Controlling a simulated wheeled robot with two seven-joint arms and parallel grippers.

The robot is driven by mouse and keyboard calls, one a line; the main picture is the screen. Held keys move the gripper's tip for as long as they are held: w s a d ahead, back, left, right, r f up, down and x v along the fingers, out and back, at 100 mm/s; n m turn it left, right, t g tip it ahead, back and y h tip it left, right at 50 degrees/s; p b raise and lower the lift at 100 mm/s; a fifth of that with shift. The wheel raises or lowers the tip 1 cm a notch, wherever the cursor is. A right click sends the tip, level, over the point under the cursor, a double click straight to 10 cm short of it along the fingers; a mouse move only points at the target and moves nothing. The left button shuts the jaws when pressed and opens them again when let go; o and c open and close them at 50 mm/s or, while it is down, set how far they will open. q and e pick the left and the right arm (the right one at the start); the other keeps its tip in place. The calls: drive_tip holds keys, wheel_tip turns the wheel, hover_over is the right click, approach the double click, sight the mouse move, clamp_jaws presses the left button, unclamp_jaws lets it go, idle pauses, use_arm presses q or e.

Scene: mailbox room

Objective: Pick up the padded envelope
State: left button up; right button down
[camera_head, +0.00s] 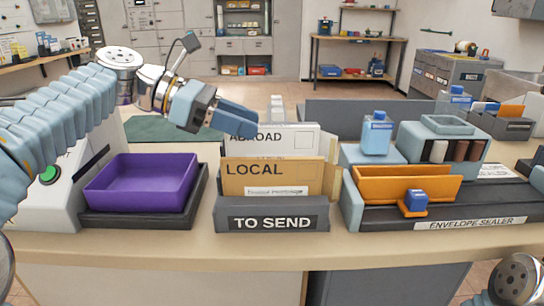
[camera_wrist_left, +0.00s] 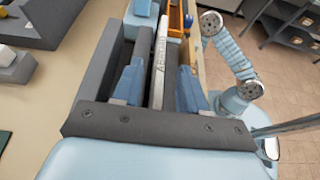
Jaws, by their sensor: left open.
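A grey holder labelled TO SEND (camera_head: 273,217) stands at the middle of the counter. In it are a tan piece marked LOCAL (camera_head: 245,182) with a white label, and a white piece marked ABROAD (camera_head: 312,138) behind it. I cannot tell which piece is the padded envelope. My left gripper (camera_head: 236,122) is open at the upper left of the holder, beside the ABROAD piece. In the left wrist view its fingers (camera_wrist_left: 158,86) appear on either side of an upright ABROAD piece (camera_wrist_left: 160,50); contact is unclear. My right gripper is out of view.
A purple tray (camera_head: 140,185) sits left of the holder. The envelope sealer (camera_head: 440,218) with an orange slot and a blue bottle (camera_head: 377,135) stand right. A grey low wall (camera_head: 345,118) lies behind. The counter's front edge (camera_head: 150,245) is clear.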

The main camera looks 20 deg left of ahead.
use_arm(q)
drive_tip(key=shift+x, duration=1.1)
drive_tip(key=shift+c, duration=0.3)
clamp_jaws()
